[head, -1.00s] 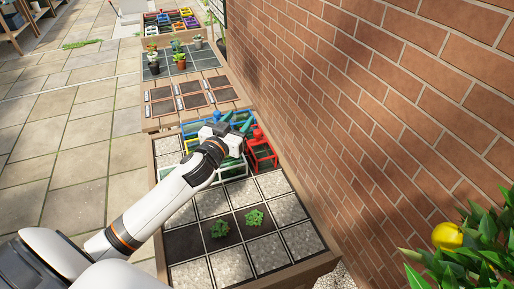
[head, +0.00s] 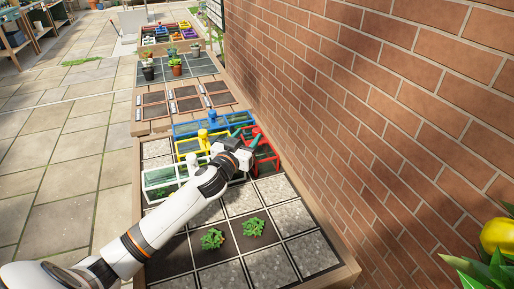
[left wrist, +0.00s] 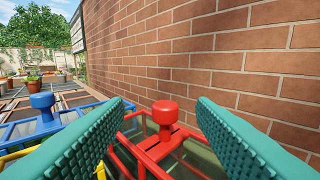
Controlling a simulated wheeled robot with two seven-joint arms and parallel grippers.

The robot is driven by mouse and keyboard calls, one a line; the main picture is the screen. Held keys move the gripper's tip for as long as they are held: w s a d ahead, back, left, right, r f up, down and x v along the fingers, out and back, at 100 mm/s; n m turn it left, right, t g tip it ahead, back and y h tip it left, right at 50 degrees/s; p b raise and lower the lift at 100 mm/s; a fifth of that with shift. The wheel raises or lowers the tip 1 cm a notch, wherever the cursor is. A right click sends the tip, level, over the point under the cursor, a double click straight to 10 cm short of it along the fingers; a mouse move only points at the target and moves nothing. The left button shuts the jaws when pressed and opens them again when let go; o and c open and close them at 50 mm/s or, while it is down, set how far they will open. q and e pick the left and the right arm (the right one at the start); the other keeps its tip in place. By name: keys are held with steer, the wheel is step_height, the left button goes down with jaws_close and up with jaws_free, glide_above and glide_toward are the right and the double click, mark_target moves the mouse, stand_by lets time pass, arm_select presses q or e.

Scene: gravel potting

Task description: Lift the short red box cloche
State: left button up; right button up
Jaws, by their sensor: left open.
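The short red box cloche (head: 266,157) is a red-framed clear box at the right side of the near planter, by the brick wall. Its round red knob (left wrist: 165,112) shows ahead between the fingers in the left wrist view, with the red frame bars (left wrist: 150,158) below. My left gripper (head: 247,133) has teal ribbed fingers, is open, and is just at the red cloche, partly hiding it in the head view. The fingers stand either side of the knob with gaps; contact is not visible. My right gripper is not in view.
Blue (head: 185,129), yellow (head: 187,146) and white (head: 160,190) framed cloches stand close beside the red one. A brick wall (head: 370,110) runs along the right. Two green plants (head: 212,239) sit in the dark row of the gravel planter. Potted plants stand farther back.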

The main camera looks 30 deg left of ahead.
mark_target(255, 133)
arm_select(q)
steer(key=w, duration=0.4)
steer(key=w+f, duration=0.1)
steer(key=w, duration=0.1)
steer(key=shift+w+d+f, duration=0.1)
steer(key=shift+w, duration=0.15)
jaws_close()
